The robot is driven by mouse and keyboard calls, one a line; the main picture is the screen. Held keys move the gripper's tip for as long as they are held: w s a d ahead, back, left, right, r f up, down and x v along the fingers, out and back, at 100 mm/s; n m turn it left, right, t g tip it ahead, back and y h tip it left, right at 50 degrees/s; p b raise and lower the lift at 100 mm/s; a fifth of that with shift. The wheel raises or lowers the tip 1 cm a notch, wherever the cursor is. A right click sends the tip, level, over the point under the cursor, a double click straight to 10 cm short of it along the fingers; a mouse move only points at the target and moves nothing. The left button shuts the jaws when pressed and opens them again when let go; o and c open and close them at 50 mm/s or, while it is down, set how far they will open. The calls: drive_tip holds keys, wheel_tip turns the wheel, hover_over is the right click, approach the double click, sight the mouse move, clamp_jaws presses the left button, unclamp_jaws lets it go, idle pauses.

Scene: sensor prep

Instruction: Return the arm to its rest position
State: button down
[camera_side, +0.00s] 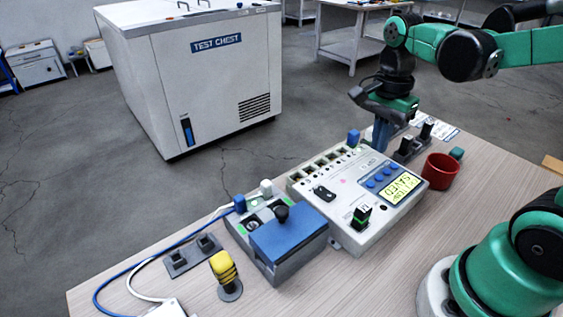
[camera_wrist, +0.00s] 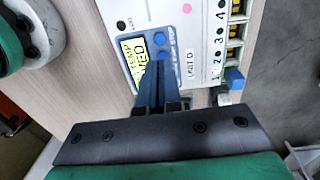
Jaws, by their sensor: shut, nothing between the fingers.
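My gripper (camera_side: 381,135) is shut and empty. In the side view its blue fingers point down near the far right corner of the white instrument box (camera_side: 345,236), in front of a dark holder (camera_side: 408,150). I cannot tell whether the fingertips touch anything. In the wrist view the shut blue fingers (camera_wrist: 158,85) are over the edge of the instrument box (camera_wrist: 190,15), beside its yellow-green display (camera_wrist: 137,62) and blue buttons.
A red cup (camera_side: 440,171) stands right of the instrument box. A blue-lidded unit (camera_side: 288,240), a yellow-topped knob (camera_side: 224,267) and cables (camera_side: 130,264) are at the left. A white test chest (camera_side: 205,90) stands behind the table.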

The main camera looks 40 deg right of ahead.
drive_tip(key=w+a+r+n+t, duration=0.1)
drive_tip(key=a+n+t, duration=0.5)
drive_tip(key=n, duration=1.2)
drive_tip(key=shift+w+a+r+t, duration=0.15)
drive_tip(key=shift+w+r+t, duration=0.15)
drive_tip(key=shift+t, duration=0.6)
